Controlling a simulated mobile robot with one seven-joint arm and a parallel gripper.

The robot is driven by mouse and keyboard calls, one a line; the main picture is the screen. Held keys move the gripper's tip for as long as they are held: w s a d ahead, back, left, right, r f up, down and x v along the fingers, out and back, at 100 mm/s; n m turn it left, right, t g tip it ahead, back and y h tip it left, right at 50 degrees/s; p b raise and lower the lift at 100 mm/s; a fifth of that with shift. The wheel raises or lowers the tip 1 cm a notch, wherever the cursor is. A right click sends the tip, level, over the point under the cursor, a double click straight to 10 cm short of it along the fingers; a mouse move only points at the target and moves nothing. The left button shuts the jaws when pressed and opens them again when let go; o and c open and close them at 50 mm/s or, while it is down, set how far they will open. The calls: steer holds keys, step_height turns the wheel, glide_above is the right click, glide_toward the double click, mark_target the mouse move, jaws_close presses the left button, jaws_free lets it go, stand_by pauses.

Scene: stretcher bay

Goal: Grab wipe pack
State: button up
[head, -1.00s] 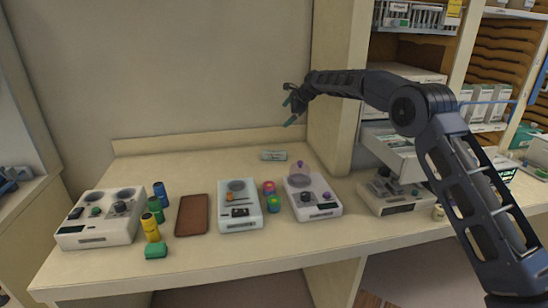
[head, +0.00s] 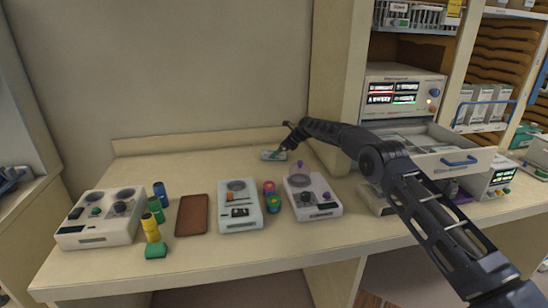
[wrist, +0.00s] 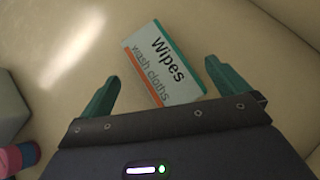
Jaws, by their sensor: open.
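The wipe pack (wrist: 165,65) is a flat white pack with a green edge and an orange edge, printed "Wipes" and "wash cloths". It lies on the counter near the back wall, and also shows in the head view (head: 268,156). My gripper (wrist: 161,82) is open, with its two green fingers apart. In the wrist view the near end of the pack shows between the fingers and the rest extends beyond them. In the head view my gripper (head: 280,150) is right at the pack. I cannot tell whether a finger touches it.
The counter left of the pack (head: 190,168) is clear. An open drawer (head: 440,160) stands at the right.

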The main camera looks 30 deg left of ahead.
steer(key=shift+x, duration=1.4)
steer(key=shift+c, duration=0.2)
steer(key=c, duration=1.3)
